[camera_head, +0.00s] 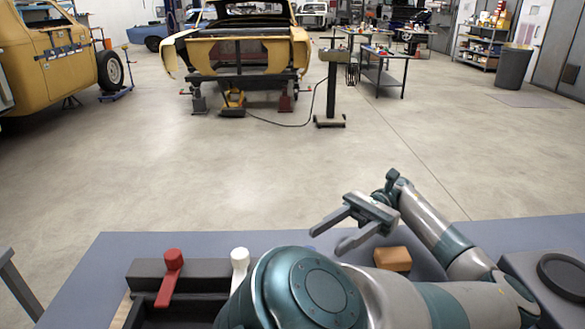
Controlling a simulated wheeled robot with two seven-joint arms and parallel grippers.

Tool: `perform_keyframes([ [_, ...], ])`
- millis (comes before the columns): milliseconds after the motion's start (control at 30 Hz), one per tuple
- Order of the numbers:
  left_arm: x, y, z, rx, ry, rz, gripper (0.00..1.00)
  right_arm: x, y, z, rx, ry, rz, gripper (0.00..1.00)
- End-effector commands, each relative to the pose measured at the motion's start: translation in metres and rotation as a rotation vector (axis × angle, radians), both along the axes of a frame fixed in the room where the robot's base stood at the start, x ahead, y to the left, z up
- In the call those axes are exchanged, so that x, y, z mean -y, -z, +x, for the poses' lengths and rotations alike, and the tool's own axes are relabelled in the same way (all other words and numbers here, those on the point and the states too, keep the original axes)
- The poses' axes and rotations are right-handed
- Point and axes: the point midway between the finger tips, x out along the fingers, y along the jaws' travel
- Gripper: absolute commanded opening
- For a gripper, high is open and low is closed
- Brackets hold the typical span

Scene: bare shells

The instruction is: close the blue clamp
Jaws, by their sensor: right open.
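No blue clamp can be made out for certain; only a small bluish patch (310,248) shows at the top edge of my teal arm joint, and the rest there is hidden. A red clamp handle (172,272) and a white clamp handle (239,264) stand up from a black fixture (150,270) on the table, left of my arm. My right gripper (327,242) is open and empty, its fingers pointing left above the table's far edge, near the bluish patch. My left gripper is not in view.
The grey table (115,250) runs across the front. An orange-brown block (393,259) lies on it, right of my right gripper's fingers. My right arm covers much of the table's middle. Beyond the table is open workshop floor (200,170), with a yellow car body (237,52) farther off.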

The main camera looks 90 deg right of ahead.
Motion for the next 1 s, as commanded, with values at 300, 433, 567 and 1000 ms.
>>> perform_keyframes([
  [300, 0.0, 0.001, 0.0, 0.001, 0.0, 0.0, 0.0, 0.001, 0.0, 0.004, 0.0, -0.001, 0.0, 0.46],
  [433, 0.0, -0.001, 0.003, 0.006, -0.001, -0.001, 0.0, 0.001, 0.0, 0.004, 0.0, -0.001, 0.0, 0.39],
  [567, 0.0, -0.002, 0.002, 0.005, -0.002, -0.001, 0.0, 0.001, -0.002, 0.004, 0.0, -0.001, 0.0, 0.08],
  [1000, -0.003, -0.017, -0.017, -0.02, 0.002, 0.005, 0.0, 0.001, -0.064, 0.003, 0.0, -0.001, 0.0, 0.0],
])
